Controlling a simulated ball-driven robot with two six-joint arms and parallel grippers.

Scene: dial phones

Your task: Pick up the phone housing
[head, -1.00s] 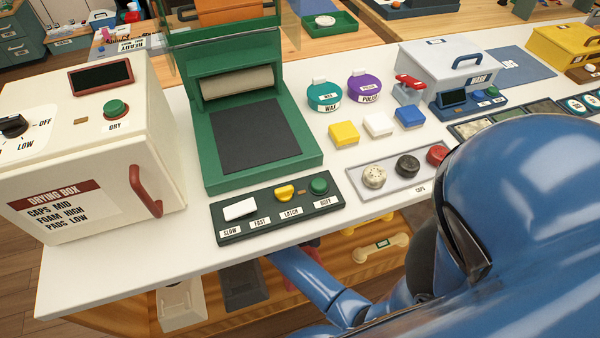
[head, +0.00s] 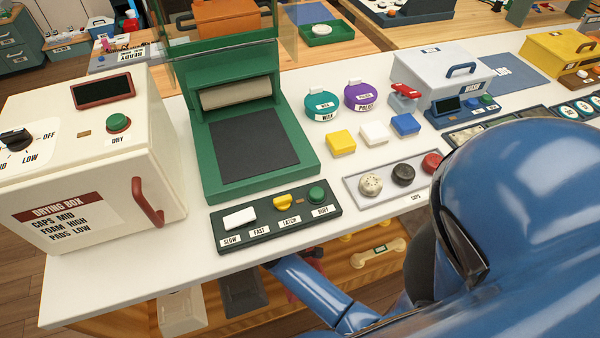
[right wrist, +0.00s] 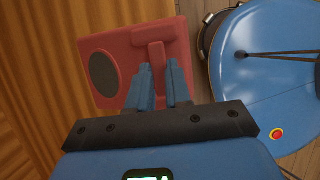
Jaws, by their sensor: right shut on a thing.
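In the right wrist view, a red phone housing (right wrist: 118,67) with a dark round disc on its face and a raised bar lies just beyond my right gripper (right wrist: 160,72). The two blue fingers are closed on the raised bar of the housing. The housing hangs beside a wooden surface. In the head view my blue right arm reaches below the front edge of the white counter. The right gripper is hidden there, and only a small bit of red shows near the arm. My left gripper is in neither view.
The white counter (head: 130,290) overhangs the wooden shelf below. On that level are a cream housing (head: 184,308), a dark housing (head: 243,292) and a cream handset (head: 378,252). A control strip (head: 262,229) and a cap tray (head: 352,194) sit near the counter's front edge.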

